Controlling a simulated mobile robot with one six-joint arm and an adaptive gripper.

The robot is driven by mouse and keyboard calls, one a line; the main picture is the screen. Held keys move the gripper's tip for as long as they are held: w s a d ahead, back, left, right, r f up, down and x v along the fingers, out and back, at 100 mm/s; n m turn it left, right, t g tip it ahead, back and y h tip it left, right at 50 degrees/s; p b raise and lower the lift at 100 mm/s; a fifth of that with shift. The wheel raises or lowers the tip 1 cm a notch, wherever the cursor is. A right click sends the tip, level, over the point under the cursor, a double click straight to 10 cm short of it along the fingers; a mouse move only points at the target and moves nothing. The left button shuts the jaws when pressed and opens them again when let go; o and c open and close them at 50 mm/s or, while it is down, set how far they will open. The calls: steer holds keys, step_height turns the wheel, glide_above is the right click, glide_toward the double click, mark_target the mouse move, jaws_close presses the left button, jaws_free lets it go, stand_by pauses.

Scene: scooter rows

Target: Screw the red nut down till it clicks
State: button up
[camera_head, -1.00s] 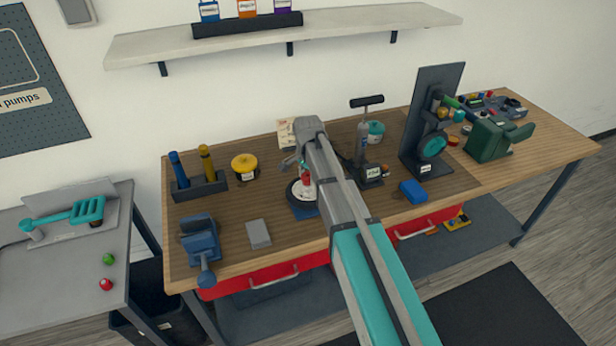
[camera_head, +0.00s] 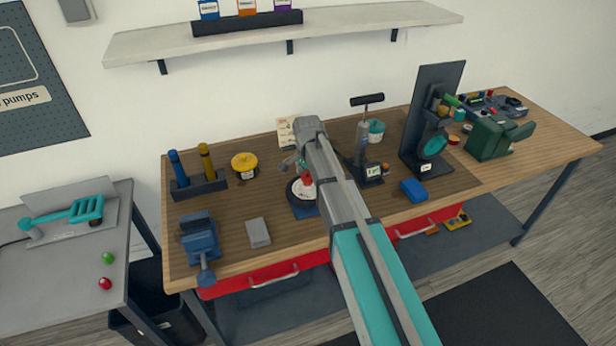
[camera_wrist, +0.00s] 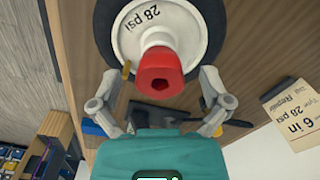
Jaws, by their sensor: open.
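The red nut (camera_wrist: 160,72) stands on the white hub of a small black-tyred wheel (camera_wrist: 204,20), which is marked 28 psi. In the wrist view its end faces the camera and shows a dark hole. My gripper (camera_wrist: 166,84) is open, with one finger to each side of the nut and gaps between. In the head view the wheel (camera_head: 297,197) lies on the bench on a blue base, with the red nut (camera_head: 307,181) on top. My gripper (camera_head: 291,163) is small there, close above the nut and partly hidden by my arm.
A hand pump (camera_head: 365,150) stands right of my arm, with a blue block (camera_head: 412,190) nearby. A yellow round item (camera_head: 244,163), a grey block (camera_head: 258,233) and a blue vise (camera_head: 202,245) are to the left. A paper card (camera_head: 286,132) stands behind.

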steer(key=shift+r, duration=0.15)
step_height(320, 180, up, 9)
steer(key=p, duration=0.9)
steer(key=s+d+f+b, duration=0.3)
steer(key=d+f, duration=0.1)
steer(key=d, duration=0.3)
steer(key=s+d+f+b, duration=0.3)
steer(key=d+b, duration=0.1)
steer(key=d, duration=0.3)
steer(key=w+f+b, duration=0.3)
steer(key=w, duration=0.1)
steer(key=w+f+b, duration=0.3)
steer(key=w+f, duration=0.1)
steer(key=w, duration=0.1)
steer(key=w+f+b, duration=0.3)
steer(key=w+b, duration=0.1)
steer(key=shift+w+a+f, duration=0.1)
steer(key=shift+w+f, duration=0.05)
steer(key=shift+w, duration=0.15)
steer(key=shift+w+f+b, duration=0.1)
steer(key=shift+f+b, duration=0.2)
steer(key=shift+b, duration=0.05)
steer(key=shift+f+b, duration=1.05)
